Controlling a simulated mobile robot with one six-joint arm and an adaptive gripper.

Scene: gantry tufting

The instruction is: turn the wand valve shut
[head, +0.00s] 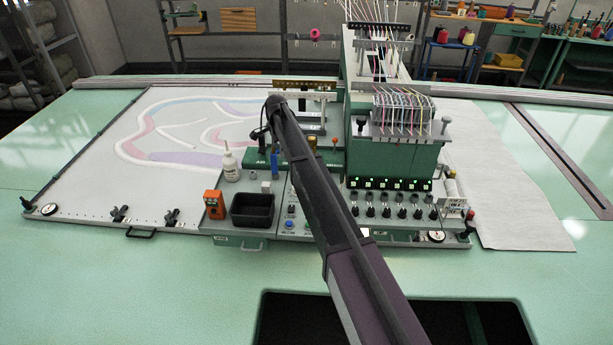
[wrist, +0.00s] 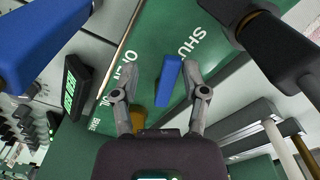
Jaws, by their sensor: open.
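The wand valve's handle looks to be the small blue lever (wrist: 168,80) in the wrist view. It lies over a green plate (wrist: 232,20) with white lettering; "SHUT" reads to its right, and other lettering on the left is partly hidden. My gripper (wrist: 159,64) is open, one finger on each side of the lever, the right one closer. I cannot tell whether either finger touches it. A brass-coloured part (wrist: 137,118) shows below, between the fingers. In the head view my arm hides the gripper; a small blue part (head: 275,160) stands on the green block left of my arm.
A large blue bar (wrist: 35,40) and a dark cylinder (wrist: 270,45) flank the wrist view. A lit green display (wrist: 70,90) sits at left. In the head view, a black bin (head: 252,210), a white bottle (head: 229,166) and an orange device (head: 214,204) stand left of my arm.

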